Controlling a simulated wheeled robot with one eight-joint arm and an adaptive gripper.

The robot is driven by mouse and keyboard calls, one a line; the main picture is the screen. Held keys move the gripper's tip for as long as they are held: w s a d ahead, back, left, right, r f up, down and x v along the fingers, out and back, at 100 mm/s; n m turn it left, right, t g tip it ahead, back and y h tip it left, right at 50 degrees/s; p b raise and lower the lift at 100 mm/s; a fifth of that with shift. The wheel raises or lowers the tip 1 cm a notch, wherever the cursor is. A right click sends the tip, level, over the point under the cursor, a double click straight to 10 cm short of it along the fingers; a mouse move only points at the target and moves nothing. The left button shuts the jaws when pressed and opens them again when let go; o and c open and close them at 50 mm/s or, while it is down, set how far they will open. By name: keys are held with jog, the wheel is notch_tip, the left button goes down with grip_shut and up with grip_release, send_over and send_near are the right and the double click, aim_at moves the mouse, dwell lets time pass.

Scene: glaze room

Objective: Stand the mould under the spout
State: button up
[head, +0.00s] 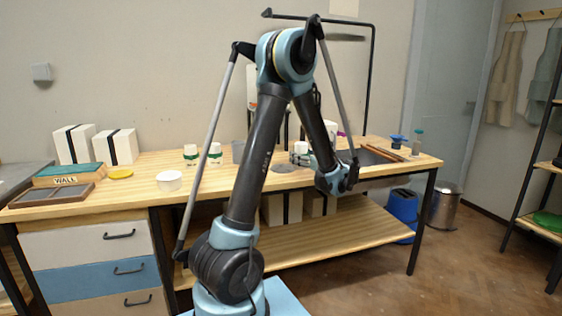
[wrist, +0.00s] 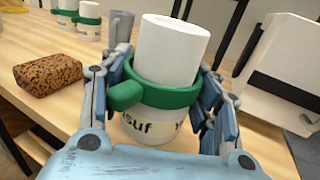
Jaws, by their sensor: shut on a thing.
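In the head view my gripper is largely behind my arm, above the bench. White blocks with black straps, which look like moulds (head: 121,147), stand at the bench's left end. Another strapped block (wrist: 278,75) is right of my gripper in the wrist view. I cannot clearly make out the spout.
Two green-banded white pieces (head: 190,154) stand on the wooden bench (head: 140,172). A white tub (head: 169,181) and yellow disc (head: 120,174) are left of them. A speckled brown block (wrist: 48,75) lies left of my gripper. A black pipe (head: 370,80) rises behind the bench.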

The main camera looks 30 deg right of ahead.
jog(key=w, duration=0.4)
jog(key=w+a, duration=0.1)
jog(key=w, duration=0.2)
jog(key=w+a, duration=0.1)
jog(key=w, duration=0.3)
jog(key=shift+w+a, duration=0.1)
jog(key=shift+w, duration=0.25)
jog(key=shift+s+f, duration=0.1)
jog(key=shift+f, duration=1.65)
jog(key=shift+f, duration=0.1)
jog(key=o, duration=1.2)
jog(key=shift+c, duration=0.2)
jog(key=s, duration=0.4)
jog(key=s+d, duration=0.1)
jog(key=s, duration=0.3)
jog(key=s+d, duration=0.1)
jog(key=s, duration=0.2)
jog(key=shift+s+d, duration=0.1)
jog(key=shift+s, duration=0.3)
jog(key=shift+s, duration=0.1)
